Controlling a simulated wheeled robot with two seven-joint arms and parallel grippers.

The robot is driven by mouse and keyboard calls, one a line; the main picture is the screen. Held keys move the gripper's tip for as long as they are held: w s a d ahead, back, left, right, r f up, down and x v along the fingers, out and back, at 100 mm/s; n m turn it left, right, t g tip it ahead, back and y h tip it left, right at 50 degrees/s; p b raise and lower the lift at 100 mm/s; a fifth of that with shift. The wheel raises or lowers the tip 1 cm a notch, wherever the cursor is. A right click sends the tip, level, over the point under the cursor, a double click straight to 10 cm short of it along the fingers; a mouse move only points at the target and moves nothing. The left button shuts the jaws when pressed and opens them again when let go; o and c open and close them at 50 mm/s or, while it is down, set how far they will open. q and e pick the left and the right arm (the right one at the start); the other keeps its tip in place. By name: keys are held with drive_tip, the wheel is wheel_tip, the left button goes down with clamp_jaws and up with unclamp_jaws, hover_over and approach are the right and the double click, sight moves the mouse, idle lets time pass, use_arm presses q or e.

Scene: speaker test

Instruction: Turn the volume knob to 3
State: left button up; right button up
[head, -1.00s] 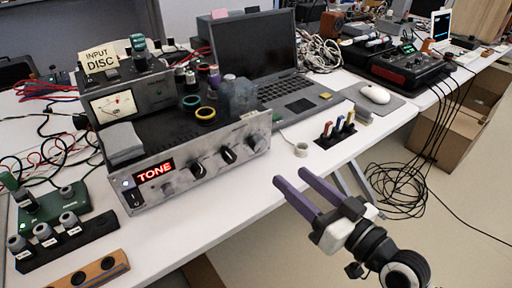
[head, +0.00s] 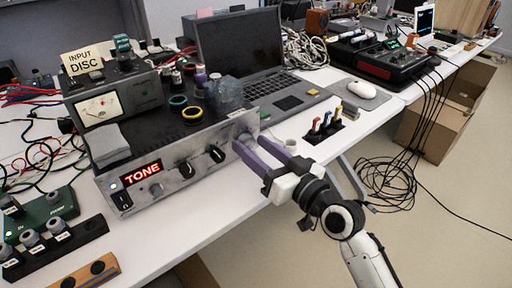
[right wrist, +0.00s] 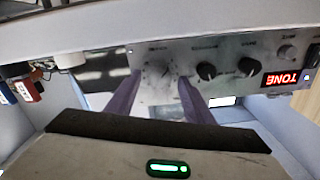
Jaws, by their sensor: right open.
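The amplifier (head: 128,203) has a scuffed silver front with a lit red TONE sign (head: 143,173). Two black knobs (head: 187,170) sit mid-panel. A larger silver knob (head: 245,137) is at the panel's right end, partly hidden by my fingers. My right gripper (head: 250,142) is open at that end, its purple fingers pointing at the panel. In the right wrist view, where the panel appears upside down, the silver knob (right wrist: 157,69) lies between the fingertips (right wrist: 160,77). I cannot tell whether they touch it. The scale marks are too small to read. My left gripper is out of view.
A meter box (head: 118,97) with an INPUT DISC card (head: 82,62), tape rolls (head: 193,113) and a clear container sit on the amplifier. A laptop (head: 240,45) stands behind. A rack of coloured pieces (head: 323,128) is right of the gripper.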

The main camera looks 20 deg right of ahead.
drive_tip(key=shift+c, duration=0.5)
drive_tip(key=c, duration=1)
drive_tip(key=shift+o, duration=0.2)
